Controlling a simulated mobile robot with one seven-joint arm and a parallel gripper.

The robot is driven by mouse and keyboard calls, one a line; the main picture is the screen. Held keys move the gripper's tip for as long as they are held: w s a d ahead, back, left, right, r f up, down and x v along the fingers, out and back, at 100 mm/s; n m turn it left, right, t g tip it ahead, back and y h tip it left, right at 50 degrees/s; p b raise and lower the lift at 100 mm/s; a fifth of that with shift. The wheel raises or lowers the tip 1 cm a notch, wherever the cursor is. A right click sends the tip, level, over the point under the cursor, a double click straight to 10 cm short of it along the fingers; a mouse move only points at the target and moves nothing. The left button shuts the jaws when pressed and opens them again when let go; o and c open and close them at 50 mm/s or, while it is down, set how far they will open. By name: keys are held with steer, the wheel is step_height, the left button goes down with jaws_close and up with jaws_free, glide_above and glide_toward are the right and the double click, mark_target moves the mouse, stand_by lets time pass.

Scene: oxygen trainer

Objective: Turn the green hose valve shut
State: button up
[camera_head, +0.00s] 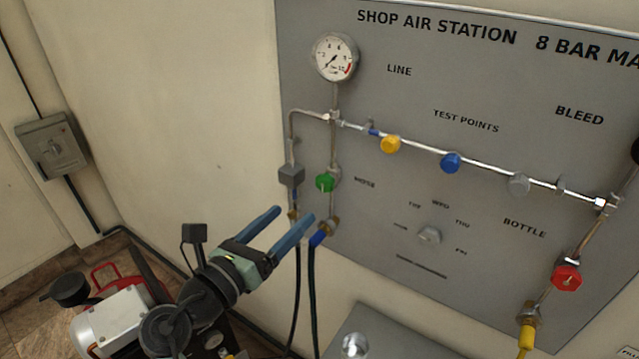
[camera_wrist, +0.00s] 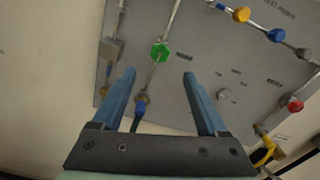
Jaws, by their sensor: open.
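The green hose valve (camera_head: 325,182) is a small green knob on the pipe at the left of the grey panel, above the "HOSE" line's lower fitting. In the wrist view the green knob (camera_wrist: 160,52) shows beyond and between my fingers, nearer the left one. My gripper (camera_head: 294,215) is open and empty, with its two blue fingers apart, below and to the left of the knob in the head view. It also shows in the wrist view (camera_wrist: 158,73). The fingers do not touch the knob. Its exact turn position is too small to tell.
The grey panel (camera_head: 380,240) also carries a gauge (camera_head: 334,57), a yellow knob (camera_head: 390,144), a blue knob (camera_head: 451,162), a grey dial (camera_head: 429,235) and a red knob (camera_head: 567,277). Dark hoses (camera_head: 312,290) hang below the green valve. A compressor (camera_head: 115,320) stands at lower left.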

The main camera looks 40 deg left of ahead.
mark_target(322, 185)
steer(key=w, duration=0.3)
steer(key=w+a, duration=0.1)
steer(key=w, duration=0.2)
steer(key=w+p, duration=0.1)
steer(key=w, duration=0.3)
steer(key=shift+w+a, duration=0.1)
steer(key=shift+a, duration=0.15)
jaws_close()
